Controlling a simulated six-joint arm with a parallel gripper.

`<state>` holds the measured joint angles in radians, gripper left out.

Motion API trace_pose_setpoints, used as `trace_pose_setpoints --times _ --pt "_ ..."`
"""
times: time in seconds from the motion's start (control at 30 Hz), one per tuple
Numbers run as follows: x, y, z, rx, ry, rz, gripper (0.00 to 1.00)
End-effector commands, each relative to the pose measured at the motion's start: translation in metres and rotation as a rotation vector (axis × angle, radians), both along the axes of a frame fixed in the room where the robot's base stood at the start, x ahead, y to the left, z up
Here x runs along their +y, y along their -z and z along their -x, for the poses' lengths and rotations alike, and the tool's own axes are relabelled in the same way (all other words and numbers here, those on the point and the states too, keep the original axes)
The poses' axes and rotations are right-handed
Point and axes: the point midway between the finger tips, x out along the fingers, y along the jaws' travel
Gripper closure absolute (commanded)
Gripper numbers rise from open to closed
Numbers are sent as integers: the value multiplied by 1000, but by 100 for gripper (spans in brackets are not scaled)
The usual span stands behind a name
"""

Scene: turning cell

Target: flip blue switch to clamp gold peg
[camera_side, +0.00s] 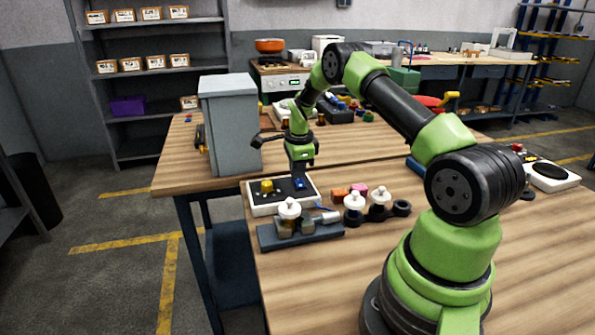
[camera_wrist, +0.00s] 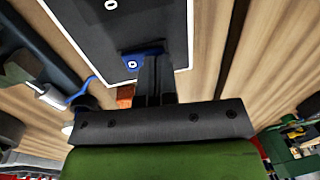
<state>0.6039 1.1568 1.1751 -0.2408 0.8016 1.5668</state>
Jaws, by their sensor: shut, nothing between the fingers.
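The blue switch (camera_side: 300,184) sits on the right half of a dark panel with a white rim (camera_side: 283,207). In the wrist view the blue switch (camera_wrist: 142,56) lies right at the tips of my gripper (camera_wrist: 155,62). My gripper (camera_side: 299,174) points down over the switch, shut and empty. I cannot tell whether the tips touch it. A yellow switch (camera_side: 267,186) is on the panel's left half. In front is a blue-grey fixture (camera_side: 325,234) with a white-topped piece (camera_side: 289,209) standing in it. I cannot make out a gold colour on that piece.
Two white-topped pieces (camera_side: 354,202) (camera_side: 378,196) stand in dark holders right of the fixture. Orange and pink blocks (camera_side: 349,193) lie behind them. A tall grey box (camera_side: 230,125) stands behind and left of the panel. Table to the right is largely clear.

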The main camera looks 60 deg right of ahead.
Motion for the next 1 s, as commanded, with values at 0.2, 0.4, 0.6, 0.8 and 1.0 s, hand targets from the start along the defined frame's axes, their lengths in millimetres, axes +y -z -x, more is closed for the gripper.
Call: trace_pose_setpoints --times 0.2,0.4,0.6,0.8,1.0 --pt "0 5 0 -1 1 1 100" --pt "0 5 0 -1 0 1 100" --pt "-1 9 -1 1 0 0 100" --pt "0 8 0 2 0 -1 100" --pt "6 4 6 1 -1 1 100"
